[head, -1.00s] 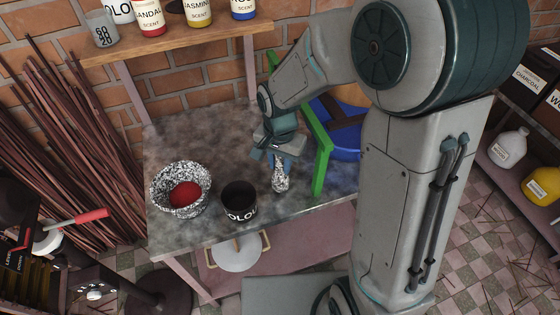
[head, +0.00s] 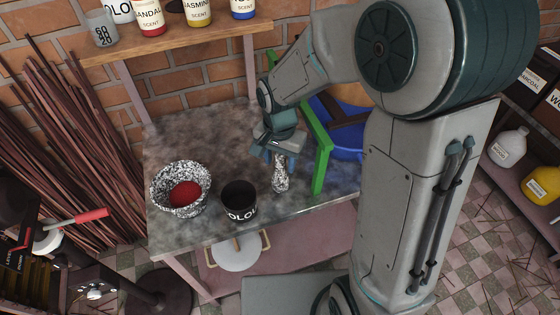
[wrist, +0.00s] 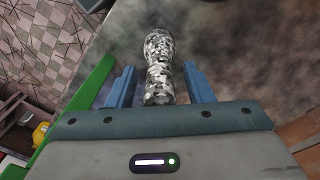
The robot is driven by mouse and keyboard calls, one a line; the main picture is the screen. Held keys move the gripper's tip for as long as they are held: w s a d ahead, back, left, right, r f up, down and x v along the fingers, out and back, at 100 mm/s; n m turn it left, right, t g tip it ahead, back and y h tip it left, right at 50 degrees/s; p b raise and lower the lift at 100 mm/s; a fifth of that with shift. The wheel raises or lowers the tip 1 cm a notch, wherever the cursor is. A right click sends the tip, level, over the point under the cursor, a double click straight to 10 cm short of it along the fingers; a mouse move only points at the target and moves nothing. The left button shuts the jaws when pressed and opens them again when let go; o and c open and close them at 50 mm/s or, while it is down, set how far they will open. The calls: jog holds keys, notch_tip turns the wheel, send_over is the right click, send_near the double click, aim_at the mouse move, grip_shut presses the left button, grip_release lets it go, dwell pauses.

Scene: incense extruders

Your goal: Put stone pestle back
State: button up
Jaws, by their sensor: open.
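The speckled black-and-white stone pestle (head: 281,176) stands on the grey stone table (head: 220,135), right of a dark cup. In the wrist view the pestle (wrist: 158,65) shows between and beyond the two blue fingers. My gripper (head: 275,154) is open, just above and behind the pestle; its fingers (wrist: 157,85) are apart from it on both sides. A speckled stone mortar (head: 163,202) with red material (head: 185,194) inside stands at the table's left. The pestle's lower end is hard to make out.
A dark labelled cup (head: 239,198) stands between mortar and pestle. A green frame (head: 322,165) rises close to the right of my gripper, with a blue container (head: 345,140) behind. A shelf with bottles (head: 165,42) is above. The table's back left is clear.

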notch_tip(320, 180, up, 10)
jog(key=shift+s+r, duration=0.1)
jog(key=shift+r, duration=0.35)
jog(key=shift+d, duration=0.1)
